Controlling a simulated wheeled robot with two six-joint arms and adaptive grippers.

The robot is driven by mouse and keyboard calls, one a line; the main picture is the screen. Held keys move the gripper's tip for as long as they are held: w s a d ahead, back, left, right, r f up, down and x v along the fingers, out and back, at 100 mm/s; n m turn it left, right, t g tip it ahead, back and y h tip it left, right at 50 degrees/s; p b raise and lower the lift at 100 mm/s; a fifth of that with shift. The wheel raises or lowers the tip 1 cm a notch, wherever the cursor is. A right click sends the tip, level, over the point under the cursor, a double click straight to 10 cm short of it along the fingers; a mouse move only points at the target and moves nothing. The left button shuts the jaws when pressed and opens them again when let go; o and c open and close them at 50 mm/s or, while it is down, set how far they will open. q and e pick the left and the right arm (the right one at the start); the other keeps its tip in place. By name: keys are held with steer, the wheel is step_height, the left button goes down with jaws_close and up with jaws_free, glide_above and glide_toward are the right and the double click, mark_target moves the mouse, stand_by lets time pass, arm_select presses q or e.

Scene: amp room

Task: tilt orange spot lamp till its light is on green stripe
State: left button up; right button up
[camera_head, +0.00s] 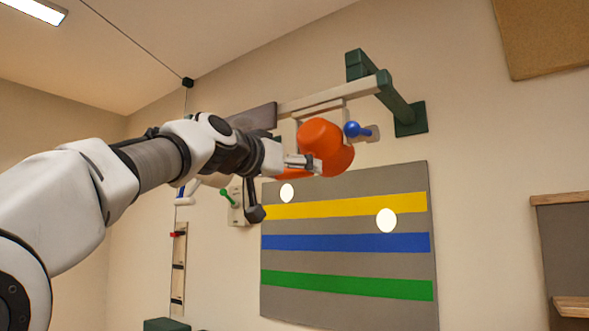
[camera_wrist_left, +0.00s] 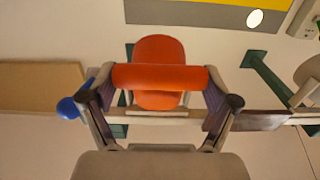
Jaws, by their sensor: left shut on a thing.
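The orange spot lamp (camera_head: 322,136) hangs from a pale bar on the wall, above the striped board. My left gripper (camera_head: 306,163) is at its lower left side. In the left wrist view the gripper (camera_wrist_left: 160,90) has its fingers on both ends of the lamp's orange crosspiece (camera_wrist_left: 160,77), shut on it. The board has a yellow, a blue and a green stripe (camera_head: 350,286). Another (camera_head: 287,192) lies on grey just above yellow. I cannot tell which is the orange lamp's. My right gripper is not in view.
A blue knob (camera_head: 353,129) sits beside the lamp. A green wall bracket (camera_head: 396,101) carries the bar at right. A dark grey box (camera_head: 253,117) is on the bar at left. A green lever (camera_head: 227,195) and a dark hanging piece (camera_head: 254,211) are left of the board.

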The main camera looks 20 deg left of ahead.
arm_select(q)
steer(key=shift+s+a+r+p, duration=0.15)
steer(key=shift+s+r+p, duration=0.25)
steer(key=shift+r, duration=0.35)
steer(key=shift+s+a+r+p, duration=0.1)
steer(key=shift+s+r+p, duration=0.25)
steer(key=shift+r, duration=0.45)
steer(key=shift+s+a+r+p, duration=0.15)
steer(key=shift+s+r+p, duration=0.25)
steer(key=shift+r, duration=0.35)
steer(key=shift+w, duration=0.1)
steer(key=o, duration=1.4)
steer(key=shift+o, duration=0.2)
steer(key=shift+f, duration=0.1)
